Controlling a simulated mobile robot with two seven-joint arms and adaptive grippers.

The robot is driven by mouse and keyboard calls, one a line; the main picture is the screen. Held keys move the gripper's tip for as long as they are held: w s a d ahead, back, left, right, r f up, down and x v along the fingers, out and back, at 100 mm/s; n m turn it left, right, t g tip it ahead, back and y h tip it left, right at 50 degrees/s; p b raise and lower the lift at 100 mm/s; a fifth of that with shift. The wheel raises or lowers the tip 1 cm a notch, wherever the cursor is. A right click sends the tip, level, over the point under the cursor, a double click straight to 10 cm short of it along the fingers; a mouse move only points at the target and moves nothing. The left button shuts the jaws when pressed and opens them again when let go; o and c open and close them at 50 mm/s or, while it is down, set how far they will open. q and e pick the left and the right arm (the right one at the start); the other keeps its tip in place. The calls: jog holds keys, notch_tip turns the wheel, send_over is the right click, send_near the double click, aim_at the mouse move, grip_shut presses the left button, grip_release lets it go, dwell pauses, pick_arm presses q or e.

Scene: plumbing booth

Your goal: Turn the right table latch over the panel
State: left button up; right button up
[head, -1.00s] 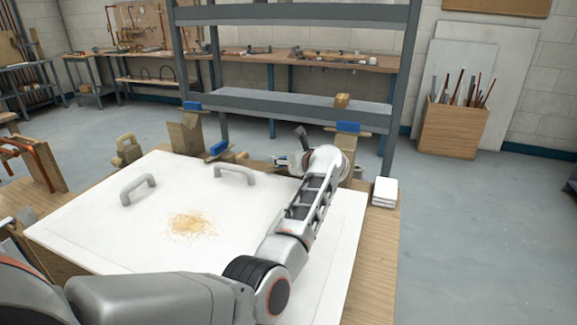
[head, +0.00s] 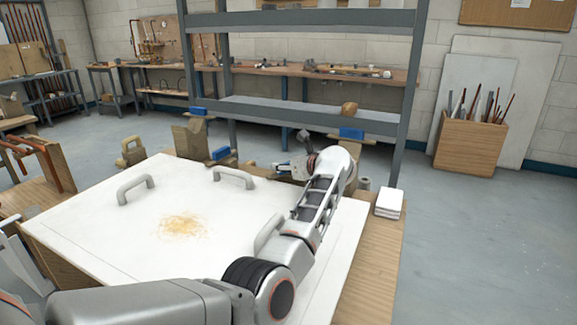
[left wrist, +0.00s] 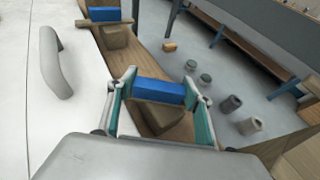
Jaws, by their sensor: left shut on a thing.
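The white panel (head: 130,235) lies flat on the wooden table, with grey handles on it. The right latch has a blue block (head: 351,133) at the table's far right corner. My right gripper is out of view.
Another blue-topped latch (left wrist: 103,14) sits at the panel's far edge, also in the head view (head: 220,153). A grey shelf rack (head: 300,112) stands behind the table. A white stack (head: 390,203) is at the right edge.

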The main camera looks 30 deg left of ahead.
pick_arm(q)
jog(key=shift+f, duration=0.2)
jog(key=o, duration=1.6)
jog(key=shift+r, duration=0.2)
notch_tip(320, 180, up, 10)
jog(key=shift+f, duration=0.1)
